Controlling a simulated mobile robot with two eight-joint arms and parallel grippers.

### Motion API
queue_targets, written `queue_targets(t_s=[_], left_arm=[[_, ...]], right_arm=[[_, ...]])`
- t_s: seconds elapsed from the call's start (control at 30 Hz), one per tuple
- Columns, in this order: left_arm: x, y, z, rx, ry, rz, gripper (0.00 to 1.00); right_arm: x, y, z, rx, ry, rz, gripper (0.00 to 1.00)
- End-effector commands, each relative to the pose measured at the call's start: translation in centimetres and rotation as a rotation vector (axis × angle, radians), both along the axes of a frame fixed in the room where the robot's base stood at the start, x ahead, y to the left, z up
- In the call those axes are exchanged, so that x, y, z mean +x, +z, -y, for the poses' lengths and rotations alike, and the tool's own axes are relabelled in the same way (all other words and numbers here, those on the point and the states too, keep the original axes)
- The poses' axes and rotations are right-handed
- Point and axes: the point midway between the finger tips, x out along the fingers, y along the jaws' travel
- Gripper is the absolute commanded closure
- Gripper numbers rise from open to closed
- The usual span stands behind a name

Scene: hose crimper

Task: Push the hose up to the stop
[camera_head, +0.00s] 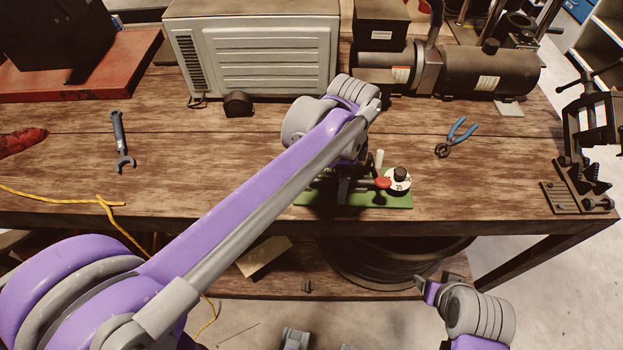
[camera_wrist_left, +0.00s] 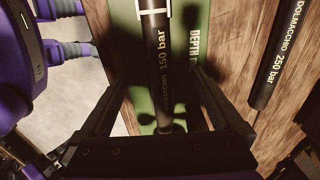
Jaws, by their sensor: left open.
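The black hose (camera_wrist_left: 163,75), printed "150 bar", runs lengthwise between the fingers of my left gripper (camera_wrist_left: 165,88) in the left wrist view. The fingers stand apart on either side of it. A white band (camera_wrist_left: 153,11) crosses the hose near the top of that view; the stop cannot be made out. The green base plate (camera_head: 392,201) carries a white dial with a red knob (camera_head: 382,182) in the head view, where my left arm hides the hose and most of the left gripper. My right gripper (camera_head: 436,284) is low at the right, in front of the table, away from the plate.
A second black hose (camera_wrist_left: 273,70), printed "250 bar", lies to the right in the wrist view. Blue-handled pliers (camera_head: 456,137) lie right of the plate, a wrench (camera_head: 121,142) far left. A metal box (camera_head: 255,55) and a black pump (camera_head: 485,72) stand behind. The table's front edge is close.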

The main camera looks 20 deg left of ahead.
Motion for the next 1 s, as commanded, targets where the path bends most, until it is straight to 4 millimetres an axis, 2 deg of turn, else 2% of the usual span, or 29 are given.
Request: queue_targets(t_s=[0.27,1.0], left_arm=[[0.0,0.7,0.0,0.000,0.000,0.000,0.00],[0.1,6.0,0.0,0.001,0.000,0.002,0.00]], right_arm=[[0.2,0.6,0.0,0.000,0.000,0.003,0.36],[1.6,4.6,0.0,0.000,0.000,0.031,0.36]])
